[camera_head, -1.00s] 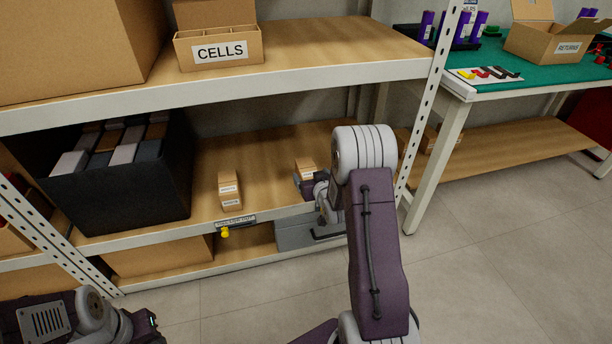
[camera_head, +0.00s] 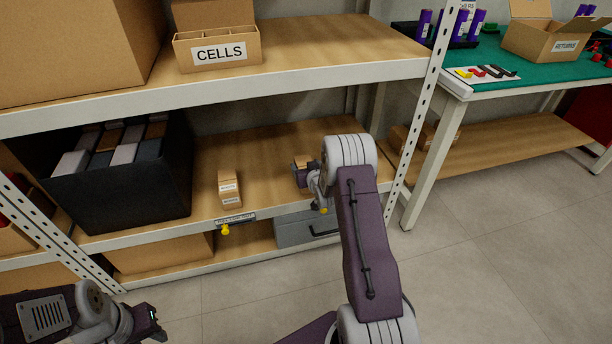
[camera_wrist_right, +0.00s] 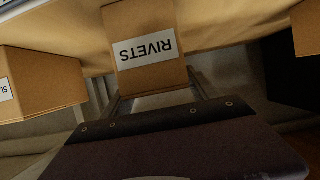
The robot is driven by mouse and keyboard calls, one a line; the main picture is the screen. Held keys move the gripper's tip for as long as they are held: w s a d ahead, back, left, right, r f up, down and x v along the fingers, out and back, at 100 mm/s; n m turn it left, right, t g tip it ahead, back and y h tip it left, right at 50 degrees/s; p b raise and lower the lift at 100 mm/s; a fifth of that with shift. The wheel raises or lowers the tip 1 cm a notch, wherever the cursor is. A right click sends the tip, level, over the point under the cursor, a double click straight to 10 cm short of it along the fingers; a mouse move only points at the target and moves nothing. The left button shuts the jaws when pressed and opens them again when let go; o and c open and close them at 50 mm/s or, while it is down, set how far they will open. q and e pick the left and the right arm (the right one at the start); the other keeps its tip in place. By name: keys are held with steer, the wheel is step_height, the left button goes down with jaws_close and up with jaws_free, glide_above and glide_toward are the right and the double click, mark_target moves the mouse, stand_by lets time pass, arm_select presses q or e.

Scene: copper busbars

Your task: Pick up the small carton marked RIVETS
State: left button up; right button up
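The small carton marked RIVETS (camera_wrist_right: 148,50) is in the middle of the right wrist view, its label upside down there. My right gripper (camera_wrist_right: 153,98) has a finger on either side of it and looks shut on it. In the head view the carton (camera_head: 303,161) is small and partly hidden by my right gripper (camera_head: 299,174), over the right part of the lower shelf. Whether the carton touches the shelf is hard to tell. My left gripper (camera_head: 153,322) is at the lower left, away from the shelf; its fingers are not clear.
Two small stacked cartons (camera_head: 229,188) stand left on the lower shelf (camera_head: 262,152). A dark bin (camera_head: 118,190) stands farther left. The upper shelf's edge (camera_head: 250,88) runs above. A rack upright (camera_head: 418,130) is on the right. Other cartons flank the held one in the wrist view (camera_wrist_right: 40,85).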

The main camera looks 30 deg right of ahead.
steer(key=c, duration=1.3)
step_height(320, 180, up, 5)
steer(key=p, duration=0.3)
steer(key=shift+p, duration=0.35)
steer(key=s+d+r+p, duration=0.4)
steer(key=d+r+p, duration=0.1)
steer(key=d, duration=0.5)
steer(key=shift+s+d+r, duration=0.3)
steer(key=shift+d+r, duration=0.1)
steer(key=shift+r, duration=0.15)
